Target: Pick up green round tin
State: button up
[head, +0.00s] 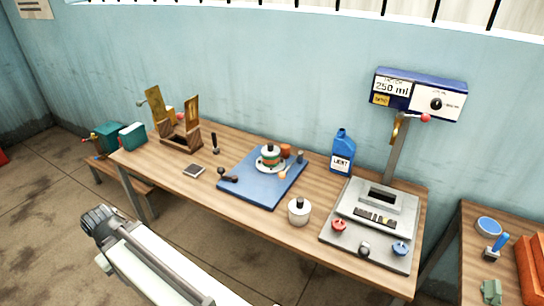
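A small round green tin (270,152) with a pale band stands on a white round dish (271,166). The dish sits on a blue mat (250,192) in the middle of the wooden workbench. My arm comes in from the bottom edge, and its dark end (96,222) is at the lower left, in front of the bench and well apart from the tin. The fingers cannot be made out, so I cannot tell whether my gripper is open or shut.
An orange-brown piece (285,151) stands close behind the tin. A white lidded pot (299,211), a blue bottle (342,152) and a grey machine (368,229) stand to the right. A wooden stand (181,139) is at the left. The front left bench top looks mostly clear.

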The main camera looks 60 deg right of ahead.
aim_at(270, 152)
jog(key=i, duration=0.9)
jog(key=u, duration=0.05)
